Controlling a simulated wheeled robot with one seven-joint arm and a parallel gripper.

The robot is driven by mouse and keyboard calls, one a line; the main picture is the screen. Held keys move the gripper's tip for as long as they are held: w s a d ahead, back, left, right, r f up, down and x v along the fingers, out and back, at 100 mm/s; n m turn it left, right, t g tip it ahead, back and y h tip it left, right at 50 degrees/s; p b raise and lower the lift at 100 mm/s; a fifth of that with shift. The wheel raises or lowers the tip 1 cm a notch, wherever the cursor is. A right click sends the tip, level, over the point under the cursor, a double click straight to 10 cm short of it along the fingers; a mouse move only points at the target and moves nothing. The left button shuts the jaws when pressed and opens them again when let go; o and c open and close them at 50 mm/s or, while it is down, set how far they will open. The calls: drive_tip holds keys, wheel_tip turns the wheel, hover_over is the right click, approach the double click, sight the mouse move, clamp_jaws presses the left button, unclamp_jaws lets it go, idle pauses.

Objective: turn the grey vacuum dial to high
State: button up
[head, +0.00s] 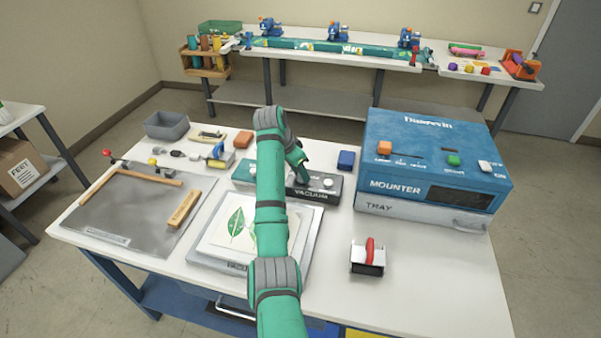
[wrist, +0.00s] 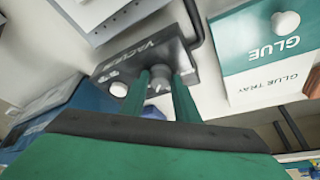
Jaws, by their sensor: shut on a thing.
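The dark grey vacuum unit (head: 335,196) stands at the middle of the table, its label facing front. In the wrist view the same unit (wrist: 128,67) appears upside down. The grey dial (wrist: 160,84) shows there between my two green fingers. My gripper (wrist: 160,88) is shut on the dial. A round white knob (wrist: 118,89) sits beside it on the same unit. In the head view my gripper (head: 300,181) reaches down onto the unit, and my arm hides its left part. The dial's pointer and setting marks cannot be made out.
The glue box (wrist: 255,50) stands close beside the vacuum unit. The blue mounter (head: 430,150) is to the right, with a small blue block (head: 346,160) between. A board with a leaf print (head: 225,230) lies in front. The front right table is mostly clear around a red-handled tool (head: 368,257).

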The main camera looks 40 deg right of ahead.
drive_tip(key=shift+w+m+g, duration=0.15)
drive_tip(key=shift+m+g, duration=0.45)
drive_tip(key=shift+m, duration=0.8)
drive_tip(key=o, duration=1)
drive_tip(key=v, duration=1)
drive_tip(key=shift+w+a+r, duration=0.1)
drive_tip(key=shift+r, duration=0.25)
